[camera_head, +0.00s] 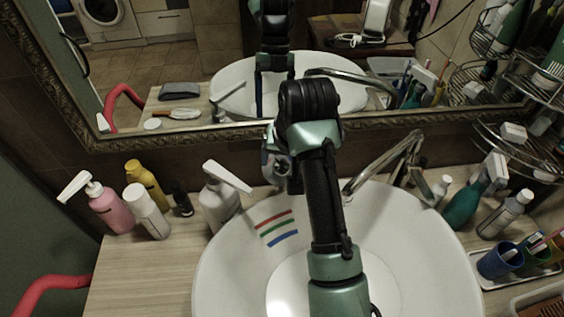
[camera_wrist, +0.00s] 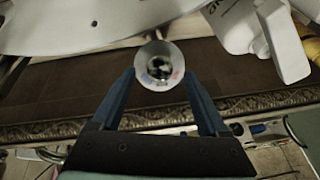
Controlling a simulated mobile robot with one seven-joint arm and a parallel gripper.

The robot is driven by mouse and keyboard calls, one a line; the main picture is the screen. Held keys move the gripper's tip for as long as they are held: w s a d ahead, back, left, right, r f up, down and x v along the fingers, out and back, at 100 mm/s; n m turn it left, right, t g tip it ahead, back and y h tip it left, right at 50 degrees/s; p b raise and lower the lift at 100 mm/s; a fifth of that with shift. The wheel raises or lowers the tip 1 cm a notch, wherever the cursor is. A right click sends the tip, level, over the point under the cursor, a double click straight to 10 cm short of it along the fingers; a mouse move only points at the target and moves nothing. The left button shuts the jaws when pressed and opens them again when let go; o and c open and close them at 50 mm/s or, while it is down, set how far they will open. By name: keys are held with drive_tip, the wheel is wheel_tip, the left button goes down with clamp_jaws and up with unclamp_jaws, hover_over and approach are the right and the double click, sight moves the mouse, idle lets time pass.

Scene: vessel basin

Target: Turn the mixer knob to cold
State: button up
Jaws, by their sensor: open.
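The mixer knob (camera_wrist: 160,66) is a round, shiny metal knob with small red and blue marks on its pale face. In the wrist view it lies between the tips of my gripper (camera_wrist: 159,76). The two blue fingers are spread, one on each side, with a narrow gap showing, so the knob is not clamped. In the head view my gripper (camera_head: 276,168) is at the back rim of the white basin (camera_head: 215,285), partly behind my arm, and the knob is hidden. The metal spout (camera_head: 385,164) stands right of my arm.
A white pump bottle (camera_head: 219,200) stands close left of my gripper; it also shows in the wrist view (camera_wrist: 228,25). A pink bottle (camera_head: 110,210) and others stand farther left. The framed mirror (camera_head: 180,138) is behind. A green spray bottle (camera_head: 465,203) and cups are right.

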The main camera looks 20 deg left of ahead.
sight(282, 166)
drive_tip(key=shift+x, duration=1.75)
clamp_jaws()
